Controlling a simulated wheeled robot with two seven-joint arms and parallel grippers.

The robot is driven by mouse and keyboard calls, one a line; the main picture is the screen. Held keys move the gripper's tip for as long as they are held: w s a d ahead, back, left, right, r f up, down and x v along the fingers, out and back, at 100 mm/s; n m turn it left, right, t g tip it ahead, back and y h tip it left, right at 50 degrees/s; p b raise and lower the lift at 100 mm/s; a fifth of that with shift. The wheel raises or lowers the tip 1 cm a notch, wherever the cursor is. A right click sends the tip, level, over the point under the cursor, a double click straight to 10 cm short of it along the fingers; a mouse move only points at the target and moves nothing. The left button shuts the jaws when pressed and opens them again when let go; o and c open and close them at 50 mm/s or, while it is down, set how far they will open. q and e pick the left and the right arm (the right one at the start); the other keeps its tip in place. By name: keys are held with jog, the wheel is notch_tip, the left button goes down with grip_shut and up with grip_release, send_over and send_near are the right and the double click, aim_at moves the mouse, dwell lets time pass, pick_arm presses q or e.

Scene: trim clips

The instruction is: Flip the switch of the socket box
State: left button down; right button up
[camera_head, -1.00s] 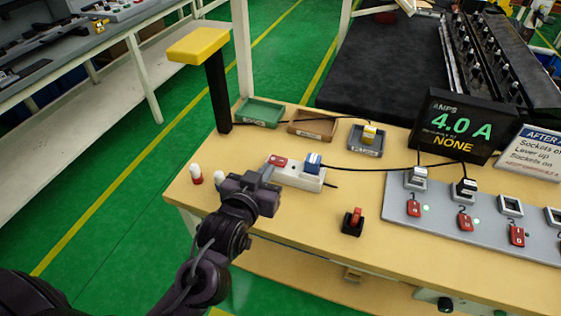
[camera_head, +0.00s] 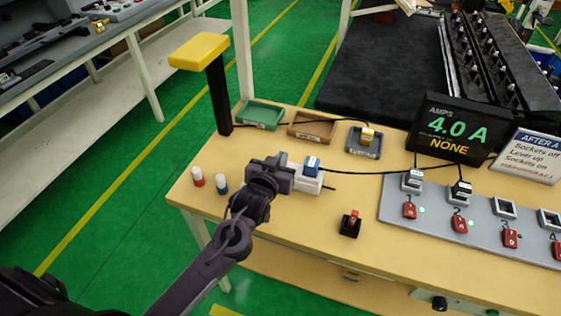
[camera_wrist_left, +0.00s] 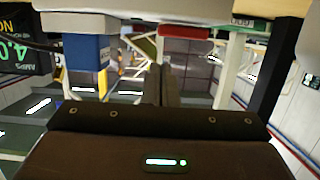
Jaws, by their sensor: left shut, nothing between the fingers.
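The white socket box (camera_head: 308,184) lies on the table in the head view, with a blue plug (camera_head: 311,166) in its right end. My left gripper (camera_head: 278,166) is shut and empty over the box's left part, hiding the red switch in the head view. In the left wrist view the shut fingers (camera_wrist_left: 162,85) point towards the red switch (camera_wrist_left: 183,32), which shows just beyond and right of the tips. The blue plug (camera_wrist_left: 88,60) shows left of the fingers there. Whether the fingers touch the switch cannot be told. My right gripper is not in view.
Behind are trays (camera_head: 260,115) and a yellow-topped post (camera_head: 216,95). A grey socket panel (camera_head: 470,215) and a 4.0 A display (camera_head: 452,130) are at right.

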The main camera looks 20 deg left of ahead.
pick_arm(q)
jog(key=shift+s+f, duration=0.1)
jog(key=shift+f, duration=1.05)
